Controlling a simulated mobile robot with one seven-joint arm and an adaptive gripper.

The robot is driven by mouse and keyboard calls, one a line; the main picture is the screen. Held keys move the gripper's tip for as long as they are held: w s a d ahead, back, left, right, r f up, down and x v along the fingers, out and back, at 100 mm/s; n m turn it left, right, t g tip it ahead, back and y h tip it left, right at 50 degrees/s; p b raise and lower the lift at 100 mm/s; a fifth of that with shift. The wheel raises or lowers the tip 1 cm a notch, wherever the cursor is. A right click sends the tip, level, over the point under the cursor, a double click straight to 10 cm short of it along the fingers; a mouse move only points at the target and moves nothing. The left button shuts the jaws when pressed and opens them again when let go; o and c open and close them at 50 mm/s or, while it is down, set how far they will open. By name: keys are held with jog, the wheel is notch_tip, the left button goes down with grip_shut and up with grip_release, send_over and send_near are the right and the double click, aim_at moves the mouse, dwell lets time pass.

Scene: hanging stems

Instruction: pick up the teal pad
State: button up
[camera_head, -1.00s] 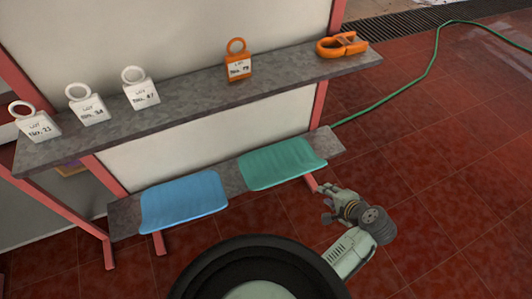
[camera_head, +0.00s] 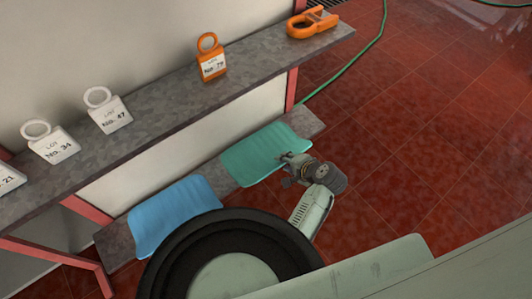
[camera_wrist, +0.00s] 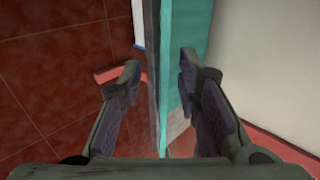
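The teal pad (camera_head: 264,154) lies on the lower grey shelf, right of the blue pad. In the wrist view the teal pad (camera_wrist: 186,62) shows edge-on beside the grey shelf edge, between my two fingers. My gripper (camera_head: 286,166) is at the pad's front right edge in the head view. In the wrist view my gripper (camera_wrist: 160,75) is open, with one finger on each side of the shelf edge and pad. The fingers look apart from the pad; I cannot tell exact contact.
The blue pad (camera_head: 172,213) lies on the same lower shelf (camera_head: 307,121). The upper shelf (camera_head: 160,112) overhangs behind, with white tags (camera_head: 108,112), an orange tag (camera_head: 211,60) and an orange clip (camera_head: 312,23). A green hose (camera_head: 352,70) crosses the clear red floor.

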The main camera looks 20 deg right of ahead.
aim_at(272, 158)
jog(key=x, duration=0.5)
jog(key=shift+w+a+r+p, duration=0.1)
jog(key=shift+w+a+p, duration=0.1)
jog(key=shift+p, duration=0.1)
jog(key=shift+s, duration=0.1)
grip_shut()
